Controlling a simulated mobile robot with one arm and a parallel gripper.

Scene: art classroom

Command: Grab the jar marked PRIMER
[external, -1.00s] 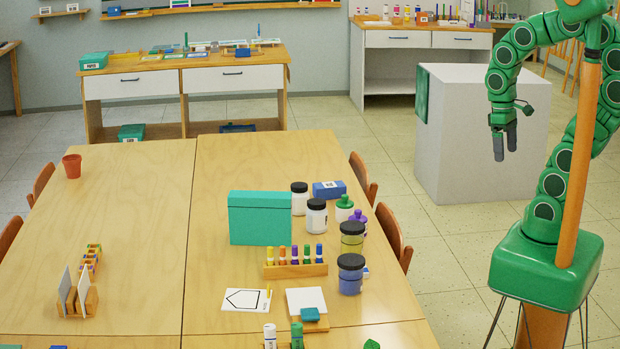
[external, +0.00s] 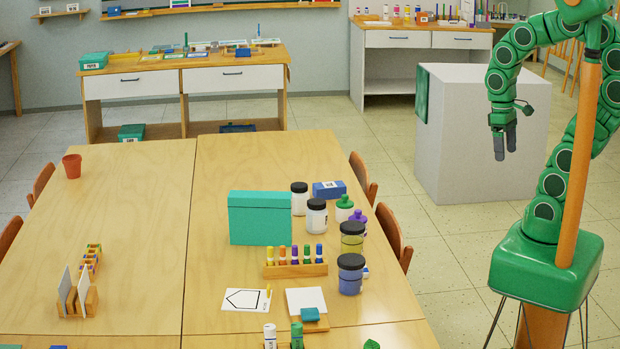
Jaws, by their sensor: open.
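Several jars stand on the right side of the wooden table. Two white jars with black lids stand at the back, one farther (external: 299,203) and one nearer (external: 316,221). A yellowish jar with a black lid (external: 352,241) and a blue jar with a black lid (external: 350,281) stand nearer the front. The nearer white jar bears a dark marking, but no label is readable here, so I cannot tell which jar is PRIMER. My gripper (external: 504,149) is open and empty, pointing down in the air to the right of the table, apart from all jars.
A teal box (external: 260,222) stands left of the white jars. Green-capped (external: 344,207) and purple-capped (external: 358,222) bottles stand close to their right, with a blue box (external: 329,190) behind. A marker rack (external: 296,268) sits in front. Chairs (external: 393,238) line the table's right edge.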

